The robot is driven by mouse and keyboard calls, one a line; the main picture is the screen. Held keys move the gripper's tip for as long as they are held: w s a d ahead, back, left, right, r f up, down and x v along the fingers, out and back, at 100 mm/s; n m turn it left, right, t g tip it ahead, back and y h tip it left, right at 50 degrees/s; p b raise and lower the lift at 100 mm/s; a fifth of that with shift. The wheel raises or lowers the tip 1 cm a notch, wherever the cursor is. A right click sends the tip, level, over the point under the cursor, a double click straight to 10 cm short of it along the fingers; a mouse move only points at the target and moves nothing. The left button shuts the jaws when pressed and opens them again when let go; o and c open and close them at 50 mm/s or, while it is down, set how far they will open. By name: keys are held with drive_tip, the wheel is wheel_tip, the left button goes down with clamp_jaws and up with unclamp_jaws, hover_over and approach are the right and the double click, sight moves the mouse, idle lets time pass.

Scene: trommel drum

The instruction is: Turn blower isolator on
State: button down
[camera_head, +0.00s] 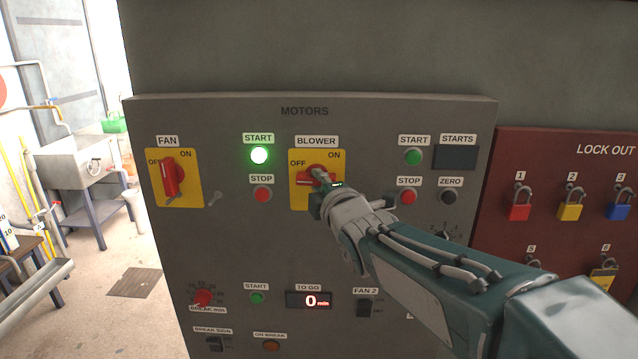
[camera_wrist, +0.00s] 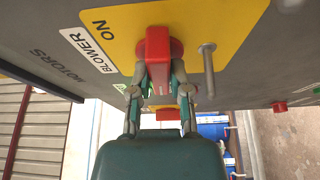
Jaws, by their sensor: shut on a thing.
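The blower isolator is a yellow plate (camera_head: 335,198) with a red rotary handle (camera_head: 303,181) under the BLOWER label. OFF is printed at the plate's upper left and ON at its upper right. The handle lies about horizontal on the panel; my gripper hides part of it. My gripper (camera_head: 322,182) reaches in from the lower right. In the wrist view, its two fingers (camera_wrist: 160,85) are shut on the red handle (camera_wrist: 158,50), one on each side. The yellow plate (camera_wrist: 115,22) with ON printed on it shows behind.
The fan isolator (camera_head: 171,177) to the left has its red handle upright. START (camera_head: 259,155) beside it glows green. Red STOP buttons (camera_head: 262,194) (camera_head: 408,197) flank the blower plate. A metal pin (camera_wrist: 208,70) stands out close to my fingers. A lock-out board (camera_head: 540,230) with padlocks is at right.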

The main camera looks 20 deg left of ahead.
drive_tip(key=m, duration=0.2)
drive_tip(key=m+t, duration=0.1)
drive_tip(key=m, duration=0.1)
drive_tip(key=shift+a+f, duration=0.1)
drive_tip(key=shift+f, duration=0.3)
drive_tip(key=m+t, duration=0.2)
drive_tip(key=m, duration=0.3)
drive_tip(key=shift+f+m, duration=0.15)
drive_tip(key=shift+m, duration=0.15)
drive_tip(key=m+t+h, duration=0.1)
drive_tip(key=m, duration=0.2)
drive_tip(key=m+t+h, duration=0.1)
drive_tip(key=m, duration=0.2)
drive_tip(key=shift+a+t, duration=0.2)
drive_tip(key=shift+t, duration=0.1)
drive_tip(key=shift+f+m+t+h, duration=0.1)
drive_tip(key=shift+m+t+h, duration=0.25)
drive_tip(key=shift+m+h, duration=0.8)
drive_tip(key=shift+m+t+h, duration=0.35)
drive_tip(key=shift+m+h, duration=0.1)
drive_tip(key=shift+m, duration=1.7)
drive_tip(key=c, duration=0.7)
unclamp_jaws()
drive_tip(key=shift+o, duration=0.6)
drive_tip(key=shift+a, duration=0.1)
